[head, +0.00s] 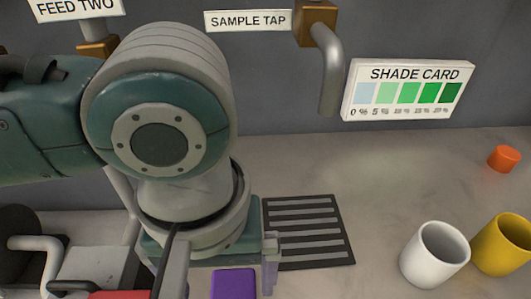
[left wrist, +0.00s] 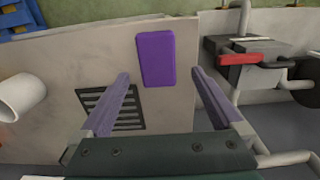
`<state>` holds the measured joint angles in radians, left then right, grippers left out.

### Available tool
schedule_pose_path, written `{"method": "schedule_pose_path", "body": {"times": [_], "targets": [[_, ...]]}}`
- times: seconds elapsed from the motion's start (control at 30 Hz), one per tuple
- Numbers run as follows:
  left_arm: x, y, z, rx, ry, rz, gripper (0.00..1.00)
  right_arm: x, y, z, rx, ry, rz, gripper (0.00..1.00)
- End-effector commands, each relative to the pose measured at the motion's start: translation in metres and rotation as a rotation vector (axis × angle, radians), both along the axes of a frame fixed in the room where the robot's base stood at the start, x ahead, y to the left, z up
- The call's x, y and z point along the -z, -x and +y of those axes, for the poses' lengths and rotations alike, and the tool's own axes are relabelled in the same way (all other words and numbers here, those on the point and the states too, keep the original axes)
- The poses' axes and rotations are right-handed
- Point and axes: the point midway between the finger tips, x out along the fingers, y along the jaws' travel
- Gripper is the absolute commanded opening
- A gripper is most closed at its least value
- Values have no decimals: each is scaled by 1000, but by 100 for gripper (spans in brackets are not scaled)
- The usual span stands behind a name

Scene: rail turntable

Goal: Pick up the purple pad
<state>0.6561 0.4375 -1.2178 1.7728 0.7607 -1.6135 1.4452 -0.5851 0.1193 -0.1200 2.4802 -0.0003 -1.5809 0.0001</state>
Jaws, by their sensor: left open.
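The purple pad (head: 233,284) is a flat rounded rectangle on the grey worktop, cut off by the bottom edge of the head view. It shows whole in the left wrist view (left wrist: 156,52). My left gripper (head: 220,270) is open and empty above the pad. In the left wrist view the gripper's two fingers (left wrist: 160,76) stand on either side of the pad's near end, apart from it. Their exact height over the pad is hard to tell. My right gripper is in neither view.
A dark slotted drain grate (head: 307,232) lies right of the pad. A white cup (head: 434,255), a yellow cup (head: 502,245) and an orange cap (head: 503,158) stand farther right. A fixture with a red handle (left wrist: 250,58) is beside the pad. The sample tap (head: 330,75) hangs from the wall.

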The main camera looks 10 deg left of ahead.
Motion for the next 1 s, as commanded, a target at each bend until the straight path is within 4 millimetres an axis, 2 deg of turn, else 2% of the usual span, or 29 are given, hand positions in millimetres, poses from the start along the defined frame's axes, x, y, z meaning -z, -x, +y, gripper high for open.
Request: {"method": "schedule_pose_path", "body": {"times": [0.2, 0.3, 0.6, 1.0], "targets": [[35, -6, -2, 0, -3, 0, 100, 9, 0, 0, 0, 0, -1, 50], [46, -6, -2, 0, -2, 0, 100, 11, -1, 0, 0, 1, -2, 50], [49, -6, -3, 2, 1, -1, 99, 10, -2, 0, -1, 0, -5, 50], [49, -6, -2, 1, 0, -1, 54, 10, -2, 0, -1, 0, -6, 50]]}}
